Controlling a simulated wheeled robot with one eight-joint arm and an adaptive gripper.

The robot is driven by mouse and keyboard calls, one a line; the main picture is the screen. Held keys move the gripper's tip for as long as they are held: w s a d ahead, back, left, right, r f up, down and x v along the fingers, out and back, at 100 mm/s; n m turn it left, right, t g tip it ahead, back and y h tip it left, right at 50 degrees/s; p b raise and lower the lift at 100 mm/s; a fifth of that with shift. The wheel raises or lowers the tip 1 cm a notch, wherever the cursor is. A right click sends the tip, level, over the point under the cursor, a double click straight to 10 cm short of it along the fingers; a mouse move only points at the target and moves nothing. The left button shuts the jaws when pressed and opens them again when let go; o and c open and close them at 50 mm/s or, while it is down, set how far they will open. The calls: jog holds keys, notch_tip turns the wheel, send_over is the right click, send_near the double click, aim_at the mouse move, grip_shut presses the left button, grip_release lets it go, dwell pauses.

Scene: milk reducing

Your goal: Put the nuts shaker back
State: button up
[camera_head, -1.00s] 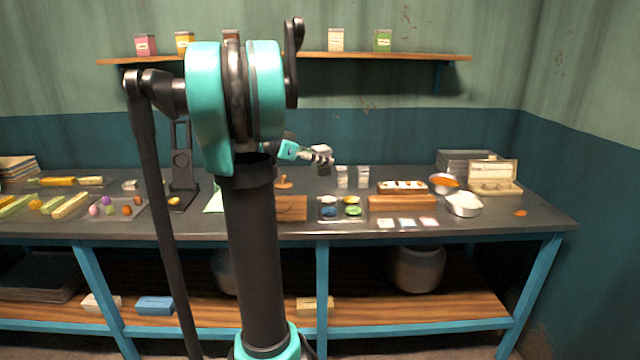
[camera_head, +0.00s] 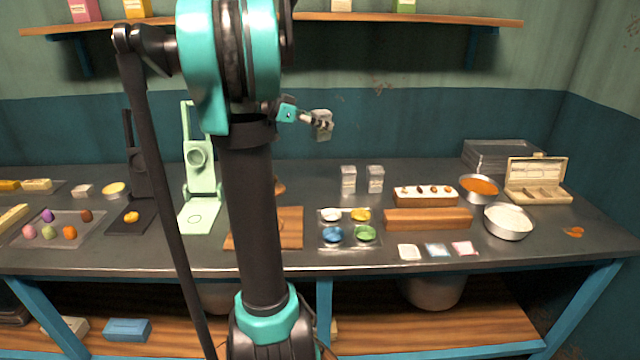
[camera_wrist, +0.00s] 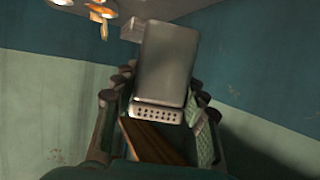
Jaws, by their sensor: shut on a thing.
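My gripper (camera_head: 322,123) is shut on a pale grey shaker (camera_head: 323,130), held in the air above the back part of the counter. In the wrist view the shaker (camera_wrist: 165,62) fills the middle between the fingers, and its end with several small holes faces the camera. I cannot read any label on it. Two similar whitish shakers, one on the left (camera_head: 348,180) and one on the right (camera_head: 375,179), stand upright side by side on the counter, below and to the right of my gripper.
A wooden rack (camera_head: 428,219), a tray of coloured bowls (camera_head: 319,241), a bowl of orange stuff (camera_head: 479,186) and a bowl of white powder (camera_head: 508,219) stand nearby. A wall shelf (camera_head: 440,18) runs above. Bare counter lies behind the two standing shakers.

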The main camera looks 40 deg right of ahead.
jog(key=shift+w+d+f, duration=0.15)
jog(key=shift+f, duration=0.2)
notch_tip(320, 180, down, 19)
jog(key=shift+f, duration=0.2)
jog(key=o, duration=1.3)
jog(key=shift+c, duration=0.2)
jog(key=v, duration=1.2)
jog(key=shift+r, duration=0.15)
